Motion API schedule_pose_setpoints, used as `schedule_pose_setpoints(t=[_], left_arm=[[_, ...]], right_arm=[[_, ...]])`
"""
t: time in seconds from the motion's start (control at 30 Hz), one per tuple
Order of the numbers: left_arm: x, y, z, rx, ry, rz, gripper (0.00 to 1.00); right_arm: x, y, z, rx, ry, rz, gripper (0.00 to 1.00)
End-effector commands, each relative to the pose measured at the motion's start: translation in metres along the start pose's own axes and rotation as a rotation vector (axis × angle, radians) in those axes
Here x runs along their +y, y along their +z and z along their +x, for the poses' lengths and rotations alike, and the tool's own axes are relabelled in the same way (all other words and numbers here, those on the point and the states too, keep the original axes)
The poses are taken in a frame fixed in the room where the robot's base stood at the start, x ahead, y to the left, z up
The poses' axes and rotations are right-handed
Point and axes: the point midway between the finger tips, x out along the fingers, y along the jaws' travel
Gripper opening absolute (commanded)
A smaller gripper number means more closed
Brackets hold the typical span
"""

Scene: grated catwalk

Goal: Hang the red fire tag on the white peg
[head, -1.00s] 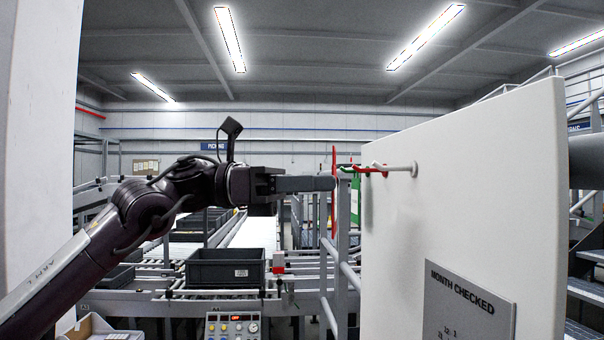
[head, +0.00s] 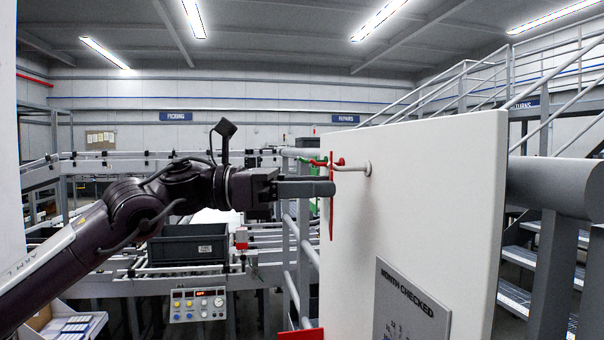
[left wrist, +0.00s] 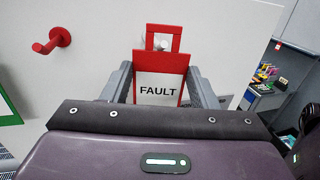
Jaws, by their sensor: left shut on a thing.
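The red tag (head: 331,205) shows edge-on and upright in the head view. In the left wrist view the red tag (left wrist: 160,85) has a white label reading FAULT and a window near its top. My left gripper (head: 325,187) is shut on the tag's lower part; its fingers (left wrist: 158,88) grip both sides. The white peg (head: 352,168) sticks out of the white board toward the tag, its tip at about the tag's upper part. The peg's end (left wrist: 162,43) shows within the window; I cannot tell whether it passes through. My right gripper is out of view.
A red peg (left wrist: 50,40) and a green-edged item (left wrist: 10,100) are on the white board (head: 430,180), left of the tag in the wrist view. A grey sign (head: 410,305) is low on the board. Railings and a conveyor with a dark bin (head: 187,250) stand behind.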

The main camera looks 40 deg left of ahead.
Motion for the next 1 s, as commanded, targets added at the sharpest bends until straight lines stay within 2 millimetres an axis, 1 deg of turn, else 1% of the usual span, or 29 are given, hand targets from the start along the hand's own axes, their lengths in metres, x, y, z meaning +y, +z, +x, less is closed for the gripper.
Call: schedule_pose_setpoints(t=[0.03,0.3,0.6,1.0], left_arm=[[0.001,0.003,0.003,0.0,-0.001,-0.001,0.32],[0.004,0.002,0.017,-0.001,-0.001,0.0,0.32],[0.006,-0.009,0.026,-0.001,-0.001,-0.001,0.32],[0.007,-0.011,0.028,0.0,0.0,0.0,0.32]], right_arm=[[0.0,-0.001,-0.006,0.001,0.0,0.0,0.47],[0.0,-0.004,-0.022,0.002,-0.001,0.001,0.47],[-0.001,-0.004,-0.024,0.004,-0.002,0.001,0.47],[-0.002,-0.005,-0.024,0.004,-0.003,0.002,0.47]])
